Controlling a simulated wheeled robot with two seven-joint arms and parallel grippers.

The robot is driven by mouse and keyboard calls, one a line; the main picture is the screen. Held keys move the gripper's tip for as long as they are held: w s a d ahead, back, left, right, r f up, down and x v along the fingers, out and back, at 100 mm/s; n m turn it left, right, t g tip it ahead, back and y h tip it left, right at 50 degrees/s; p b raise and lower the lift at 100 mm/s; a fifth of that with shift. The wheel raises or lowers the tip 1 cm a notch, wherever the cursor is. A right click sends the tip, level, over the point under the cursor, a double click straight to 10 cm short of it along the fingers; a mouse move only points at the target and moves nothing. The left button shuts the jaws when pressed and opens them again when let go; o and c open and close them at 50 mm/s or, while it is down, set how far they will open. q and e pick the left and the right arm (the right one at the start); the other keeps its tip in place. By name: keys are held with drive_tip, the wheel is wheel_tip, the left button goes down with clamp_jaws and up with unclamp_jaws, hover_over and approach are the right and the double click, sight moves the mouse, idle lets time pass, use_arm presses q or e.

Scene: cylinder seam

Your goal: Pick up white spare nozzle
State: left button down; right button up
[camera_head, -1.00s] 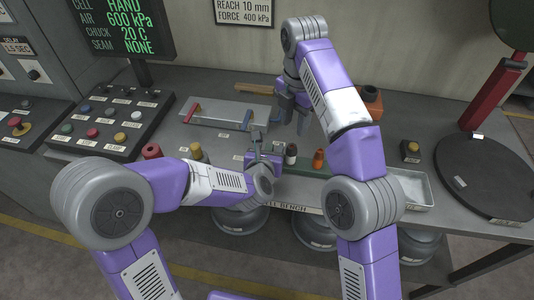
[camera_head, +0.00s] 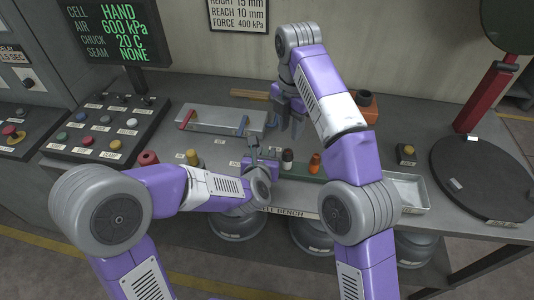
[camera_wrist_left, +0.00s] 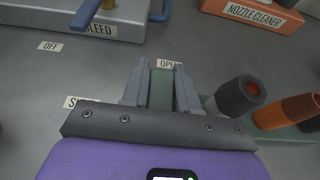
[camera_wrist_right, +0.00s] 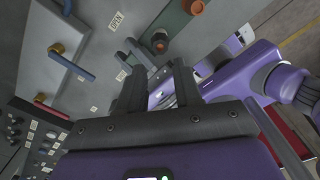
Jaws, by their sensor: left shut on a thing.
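A green rack (camera_head: 308,172) lies at the front of the bench and carries a dark-topped nozzle with a pale lower part (camera_head: 287,160) and an orange nozzle (camera_head: 314,163). In the left wrist view the dark nozzle (camera_wrist_left: 238,97) and the orange nozzle (camera_wrist_left: 292,108) stand right of my left gripper (camera_wrist_left: 162,88). That gripper is shut on a green piece (camera_wrist_left: 162,92); I cannot tell whether it belongs to the rack. No fully white nozzle stands out. My right gripper (camera_wrist_right: 158,85) is open and empty, above the bench behind the rack.
A grey bleed plate (camera_head: 222,122) with red and blue handles lies behind. An orange nozzle cleaner block (camera_head: 363,107) stands at the back right. A metal tray (camera_head: 408,190) and a round dark plate (camera_head: 480,180) lie right. Red and yellow knobs (camera_head: 192,157) stand front left.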

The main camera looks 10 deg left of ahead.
drive_tip(key=w+d+m+t+h, duration=0.1)
drive_tip(key=w+d+m+t, duration=0.4)
drive_tip(key=d+m, duration=0.25)
drive_tip(key=w+d+m+t, duration=0.4)
drive_tip(key=w+d+m, duration=0.25)
drive_tip(key=d, duration=0.25)
drive_tip(key=m+y, duration=0.6)
drive_tip(key=y, duration=0.4)
approach(290, 154)
drive_tip(key=shift+x, duration=4.7)
drive_tip(key=shift+t+y, duration=0.3)
clamp_jaws()
